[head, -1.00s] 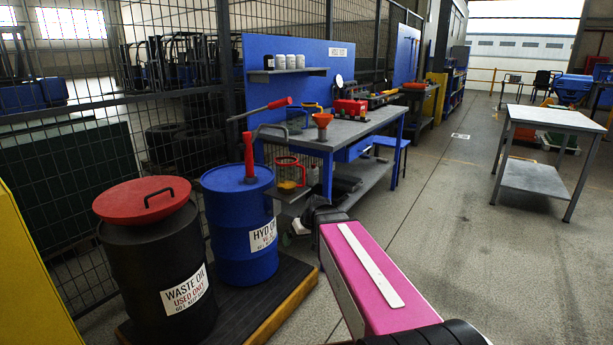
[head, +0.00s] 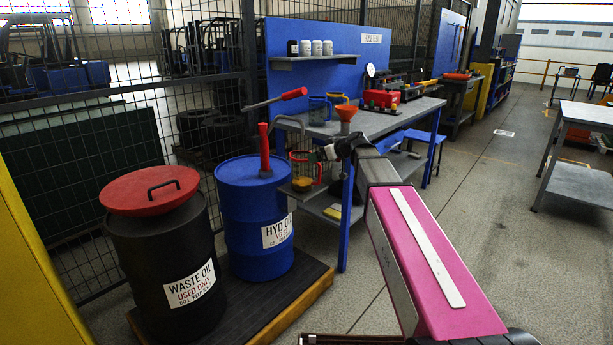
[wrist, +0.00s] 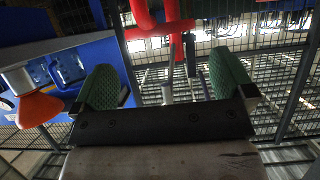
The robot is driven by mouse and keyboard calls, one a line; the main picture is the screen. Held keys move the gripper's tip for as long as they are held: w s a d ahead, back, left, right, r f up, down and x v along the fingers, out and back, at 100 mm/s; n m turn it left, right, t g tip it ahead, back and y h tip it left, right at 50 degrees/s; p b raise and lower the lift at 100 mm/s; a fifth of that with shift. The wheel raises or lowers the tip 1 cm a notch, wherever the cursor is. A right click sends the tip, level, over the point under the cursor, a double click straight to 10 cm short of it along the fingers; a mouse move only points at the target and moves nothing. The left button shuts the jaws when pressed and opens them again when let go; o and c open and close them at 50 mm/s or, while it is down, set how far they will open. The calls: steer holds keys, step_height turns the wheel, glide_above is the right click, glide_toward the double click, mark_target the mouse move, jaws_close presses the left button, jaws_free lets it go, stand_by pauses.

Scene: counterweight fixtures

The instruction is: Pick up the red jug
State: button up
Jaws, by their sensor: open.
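The red jug (head: 303,172) is a clear vessel with a red rim and red handle, with yellowish contents low inside. It stands upright on a small shelf at the near left end of the workbench, right of the blue drum. My gripper (head: 330,152) is just right of the jug in the head view, close to its handle side. In the wrist view my gripper's green-padded fingers (wrist: 155,90) are apart with nothing held between them. A thick bent red bar shows beyond the fingertips; I cannot tell whether it is the jug's handle.
The orange funnel (head: 347,118) and a blue jug (head: 319,108) stand on the workbench (head: 400,115) close behind. The blue drum (head: 245,220) with its red-handled pump (head: 265,150) and the black waste-oil drum (head: 165,255) stand at left. Open floor lies to the right.

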glide_above(307, 173)
steer(key=w, duration=0.2)
steer(key=f, duration=0.3)
steer(key=shift+s+d+f, duration=0.15)
steer(key=shift+s+d, duration=0.05)
steer(key=shift+d, duration=0.2)
steer(key=c, duration=1.2)
steer(key=shift+r, duration=0.2)
